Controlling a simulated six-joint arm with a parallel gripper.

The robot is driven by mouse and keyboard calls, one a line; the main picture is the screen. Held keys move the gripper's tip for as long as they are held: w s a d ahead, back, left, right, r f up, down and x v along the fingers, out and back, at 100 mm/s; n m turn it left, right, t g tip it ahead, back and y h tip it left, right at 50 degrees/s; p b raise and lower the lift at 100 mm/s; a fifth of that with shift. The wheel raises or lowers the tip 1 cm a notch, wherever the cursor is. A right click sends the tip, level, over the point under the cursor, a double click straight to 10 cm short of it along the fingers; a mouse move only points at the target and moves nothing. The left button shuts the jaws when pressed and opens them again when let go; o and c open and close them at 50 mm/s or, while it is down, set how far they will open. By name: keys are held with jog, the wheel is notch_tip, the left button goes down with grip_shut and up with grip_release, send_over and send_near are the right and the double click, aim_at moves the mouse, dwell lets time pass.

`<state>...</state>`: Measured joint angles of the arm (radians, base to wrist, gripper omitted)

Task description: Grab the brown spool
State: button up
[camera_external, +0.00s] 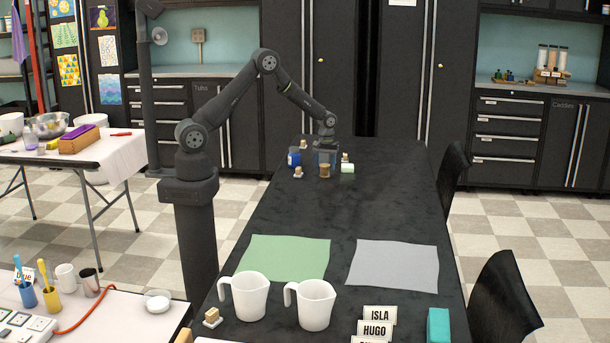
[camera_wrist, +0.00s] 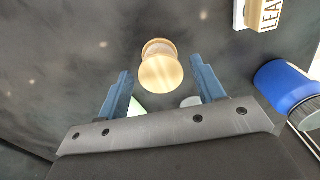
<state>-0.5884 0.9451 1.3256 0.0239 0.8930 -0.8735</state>
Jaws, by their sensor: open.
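The brown spool (camera_external: 325,171) stands on the far part of the black table in the external view. In the wrist view the spool (camera_wrist: 161,66) is light wood, with a round end facing the camera. My gripper (camera_external: 326,153) is over the far end of the table, just behind and above the spool. In the wrist view its two blue-grey fingers are apart, one to the left and one to the right of the spool. Nothing is held between them. Whether the fingers are level with the spool is hard to tell.
A blue container (camera_external: 294,157) stands left of the spool, and it shows at right in the wrist view (camera_wrist: 284,88). A lettered sign (camera_wrist: 266,14) lies nearby. Small wooden pieces stand around. Green (camera_external: 285,257) and grey (camera_external: 392,265) sheets and white jugs (camera_external: 250,297) are at the near end.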

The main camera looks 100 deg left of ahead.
jog(key=shift+f, duration=0.85)
jog(key=c, duration=0.9)
jog(key=shift+r, duration=0.1)
